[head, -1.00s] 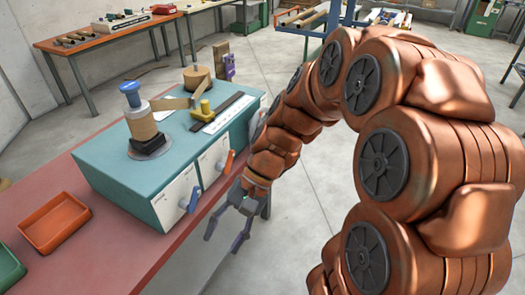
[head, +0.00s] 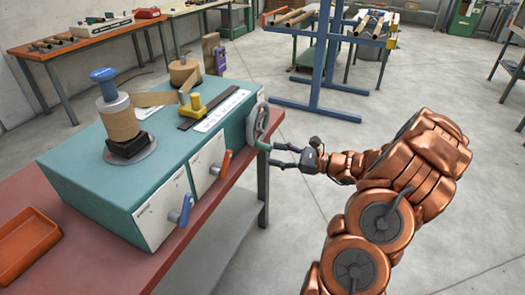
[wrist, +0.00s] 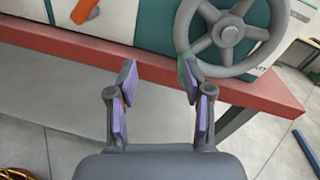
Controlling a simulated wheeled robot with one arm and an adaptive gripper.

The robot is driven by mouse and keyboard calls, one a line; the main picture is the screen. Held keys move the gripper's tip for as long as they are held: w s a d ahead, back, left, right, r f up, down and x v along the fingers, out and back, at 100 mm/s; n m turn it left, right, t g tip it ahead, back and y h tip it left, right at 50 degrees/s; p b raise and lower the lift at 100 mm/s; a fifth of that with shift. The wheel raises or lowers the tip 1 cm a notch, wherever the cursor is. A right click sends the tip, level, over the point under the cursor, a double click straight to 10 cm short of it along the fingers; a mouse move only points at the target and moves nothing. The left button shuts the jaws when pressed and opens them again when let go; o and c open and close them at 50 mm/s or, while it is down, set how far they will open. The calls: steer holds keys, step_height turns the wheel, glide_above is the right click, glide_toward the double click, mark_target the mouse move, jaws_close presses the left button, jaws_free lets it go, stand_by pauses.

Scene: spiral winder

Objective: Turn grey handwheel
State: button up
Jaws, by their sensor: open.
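The grey handwheel (head: 262,120) is on the right end of the teal winder box (head: 90,180). In the wrist view the handwheel (wrist: 228,34) shows its hub and spokes at the upper right. A green handle (wrist: 183,62) sits at its lower left rim, partly hidden behind my right finger. My gripper (head: 273,156) is open and empty, with its fingertips close to the handle at the wheel's lower edge. In the wrist view my gripper (wrist: 159,72) has its fingers wide apart, and the handle lies by the right fingertip, not centred between them. Contact cannot be told.
A blue lever (head: 182,211) and an orange lever (head: 222,164) stick out from the box front. The red bench (head: 108,268) runs beneath, with an orange tray (head: 26,245) at left. A blue rack (head: 322,80) stands behind. Open floor lies right of the bench.

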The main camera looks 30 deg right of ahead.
mark_target(266, 148)
steer(key=shift+m+t+h, duration=0.5)
steer(key=shift+m+t, duration=0.1)
steer(key=shift+m, duration=0.2)
steer(key=d, duration=0.1)
steer(key=d+f, duration=0.1)
steer(key=d, duration=0.1)
steer(key=shift+d+f, duration=0.35)
steer(key=shift+f, duration=0.05)
steer(key=shift+d+x, duration=0.15)
steer(key=shift+x, duration=1.8)
steer(key=shift+d+x, duration=0.1)
steer(key=shift+x, duration=1.85)
steer(key=shift+w, duration=0.1)
steer(key=shift+c, duration=0.3)
jaws_close()
